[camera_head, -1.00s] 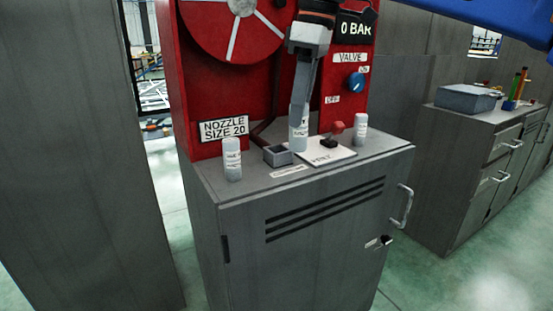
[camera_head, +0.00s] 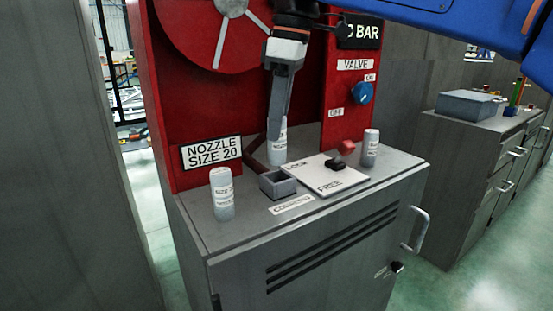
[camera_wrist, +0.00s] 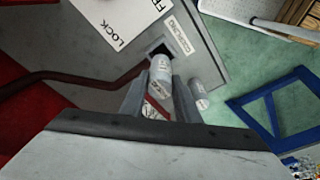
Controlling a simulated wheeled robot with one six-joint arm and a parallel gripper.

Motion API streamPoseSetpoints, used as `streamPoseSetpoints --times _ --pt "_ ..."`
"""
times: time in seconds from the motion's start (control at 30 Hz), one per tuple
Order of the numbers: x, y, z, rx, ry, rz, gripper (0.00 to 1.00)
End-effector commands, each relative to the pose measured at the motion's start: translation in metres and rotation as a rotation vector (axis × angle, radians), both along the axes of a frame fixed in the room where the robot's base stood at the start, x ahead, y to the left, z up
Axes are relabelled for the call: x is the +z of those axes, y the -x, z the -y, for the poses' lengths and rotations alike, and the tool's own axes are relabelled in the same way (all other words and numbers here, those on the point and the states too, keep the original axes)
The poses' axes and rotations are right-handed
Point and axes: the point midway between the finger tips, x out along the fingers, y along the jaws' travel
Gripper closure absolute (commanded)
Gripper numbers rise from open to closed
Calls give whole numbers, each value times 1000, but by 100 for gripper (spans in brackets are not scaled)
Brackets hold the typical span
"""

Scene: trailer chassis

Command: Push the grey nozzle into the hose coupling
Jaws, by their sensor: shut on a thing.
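My gripper (camera_head: 275,138) points down and is shut on a grey-white labelled nozzle (camera_head: 278,152), which is upright or nearly so. In the wrist view the nozzle (camera_wrist: 160,72) is between the fingers, its far end beside the dark opening of the hose coupling (camera_wrist: 158,50). The coupling, a small grey open-topped box (camera_head: 278,190), sits on the cabinet top, with the dark red hose (camera_wrist: 80,78) leading to it. In the head view the nozzle appears behind the coupling, not in it. Its height above the cabinet top is hard to tell.
A similar nozzle (camera_head: 222,195) stands left of the coupling, another (camera_head: 370,147) at the right. A white LOCK/FREE plate (camera_head: 325,172) with a red-knobbed lever (camera_head: 345,150) is right of the coupling. The red panel (camera_head: 300,90) with a blue valve knob (camera_head: 361,93) rises behind.

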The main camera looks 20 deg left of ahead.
Motion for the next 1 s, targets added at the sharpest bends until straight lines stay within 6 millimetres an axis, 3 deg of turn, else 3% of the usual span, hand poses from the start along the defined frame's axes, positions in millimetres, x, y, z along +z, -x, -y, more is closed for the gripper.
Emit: streamPoseSetpoints --times 0.53,1.0 --pt "-59 0 0 -1 1 0 99" --pt "-66 0 0 0 -1 1 99"
